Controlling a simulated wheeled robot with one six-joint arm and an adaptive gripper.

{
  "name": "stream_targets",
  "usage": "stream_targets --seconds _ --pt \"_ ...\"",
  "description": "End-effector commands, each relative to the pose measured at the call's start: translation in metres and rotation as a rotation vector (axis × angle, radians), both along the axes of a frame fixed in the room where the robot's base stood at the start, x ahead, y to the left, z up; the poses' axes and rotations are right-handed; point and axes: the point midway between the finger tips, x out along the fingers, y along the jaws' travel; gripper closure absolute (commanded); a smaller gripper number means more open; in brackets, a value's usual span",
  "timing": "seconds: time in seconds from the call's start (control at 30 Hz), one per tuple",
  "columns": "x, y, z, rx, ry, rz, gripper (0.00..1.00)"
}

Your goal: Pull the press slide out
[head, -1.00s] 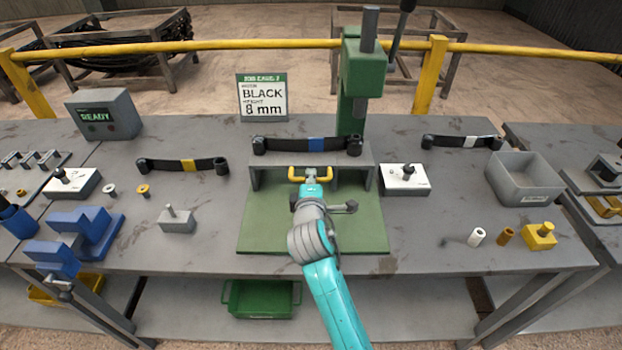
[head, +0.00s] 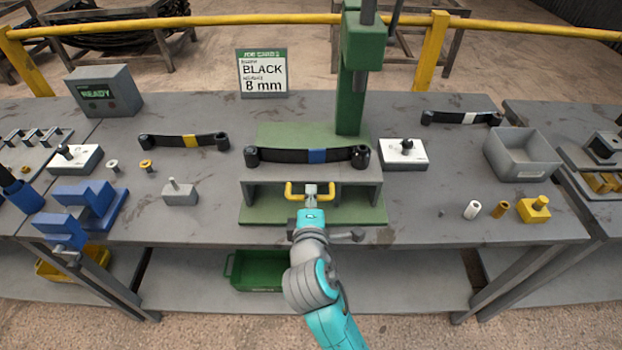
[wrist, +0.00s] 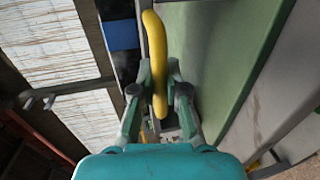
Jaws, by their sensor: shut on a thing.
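The press slide (head: 350,172) is a grey bridge-shaped carriage on the green press base (head: 258,214), with a yellow handle (head: 291,191) on its front. A black leaf spring with a blue band (head: 275,155) lies across its top. My gripper (head: 311,192) is at the slide's front and shut on the yellow handle. In the wrist view the yellow handle (wrist: 155,60) runs between the fingers of my gripper (wrist: 159,92). The green press column (head: 352,100) stands behind the slide.
White-topped blocks stand left (head: 75,158) and right (head: 404,154) of the press. A grey bin (head: 522,155) stands at right. Blue fixtures (head: 90,210) are at left. A sign (head: 262,73) reads BLACK 8 mm. A green tray (head: 258,270) sits on the lower shelf.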

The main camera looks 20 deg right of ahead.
Motion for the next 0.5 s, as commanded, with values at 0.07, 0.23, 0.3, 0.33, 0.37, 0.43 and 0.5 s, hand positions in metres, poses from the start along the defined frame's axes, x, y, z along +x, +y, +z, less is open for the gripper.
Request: stream_targets --seconds 0.07,0.23,0.3,0.33,0.37,0.43,0.5 --pt "-0.01 0.004 -0.001 0.0 0.002 0.002 1.0" --pt "-0.022 0.008 -0.001 0.0 0.002 0.001 1.0" --pt "-0.025 0.008 -0.001 0.001 0.002 0.0 1.0" --pt "-0.025 0.008 -0.001 0.001 0.002 0.0 1.0" --pt "-0.026 0.009 -0.001 0.001 0.002 0.0 1.0" --pt "-0.026 0.009 -0.001 0.001 0.002 0.0 1.0" --pt "-0.026 0.009 -0.001 0.001 0.003 0.0 1.0"
